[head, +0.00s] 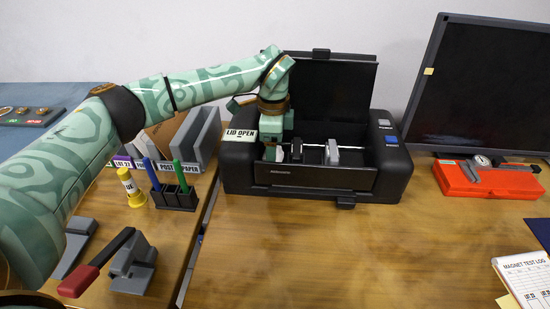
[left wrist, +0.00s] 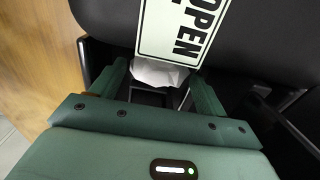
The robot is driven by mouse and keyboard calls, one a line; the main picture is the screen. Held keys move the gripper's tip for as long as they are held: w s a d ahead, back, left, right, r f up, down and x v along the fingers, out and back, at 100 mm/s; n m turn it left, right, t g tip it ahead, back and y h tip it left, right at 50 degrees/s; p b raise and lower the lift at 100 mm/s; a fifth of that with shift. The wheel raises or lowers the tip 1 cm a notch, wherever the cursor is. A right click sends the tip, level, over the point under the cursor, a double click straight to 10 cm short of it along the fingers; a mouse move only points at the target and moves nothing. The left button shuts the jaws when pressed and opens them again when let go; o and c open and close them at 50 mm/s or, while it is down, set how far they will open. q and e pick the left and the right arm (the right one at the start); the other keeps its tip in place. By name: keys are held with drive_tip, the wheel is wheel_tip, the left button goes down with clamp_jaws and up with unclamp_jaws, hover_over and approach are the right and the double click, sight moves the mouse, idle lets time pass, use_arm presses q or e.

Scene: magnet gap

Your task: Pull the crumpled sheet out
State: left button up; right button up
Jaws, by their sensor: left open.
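The black printer (head: 310,177) stands on the wooden desk with its lid (head: 335,88) raised. A "LID OPEN" tag (head: 241,135) hangs at its left side and also shows in the left wrist view (left wrist: 181,28). My left gripper (head: 275,152) reaches down into the left part of the printer opening. In the left wrist view its two fingers (left wrist: 160,88) are open, on either side of the white crumpled sheet (left wrist: 158,74). I cannot tell whether they touch it. Most of the sheet is hidden under the tag and inside the printer. My right gripper is not in view.
A roller bar with grey blocks (head: 332,152) crosses the printer opening. A pen holder (head: 174,196), a yellow glue bottle (head: 131,188) and a stapler-like tool (head: 133,263) stand left. A red case (head: 487,181) and a monitor stand right.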

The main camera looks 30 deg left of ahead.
use_arm(q)
drive_tip(key=shift+f, duration=0.25)
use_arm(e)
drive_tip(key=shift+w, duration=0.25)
use_arm(q)
drive_tip(key=c, duration=0.4)
drive_tip(key=shift+r, duration=0.3)
drive_tip(key=shift+c, duration=0.2)
wheel_tip(320, 180, up, 9)
drive_tip(key=p, duration=0.8)
drive_tip(key=shift+r, duration=0.15)
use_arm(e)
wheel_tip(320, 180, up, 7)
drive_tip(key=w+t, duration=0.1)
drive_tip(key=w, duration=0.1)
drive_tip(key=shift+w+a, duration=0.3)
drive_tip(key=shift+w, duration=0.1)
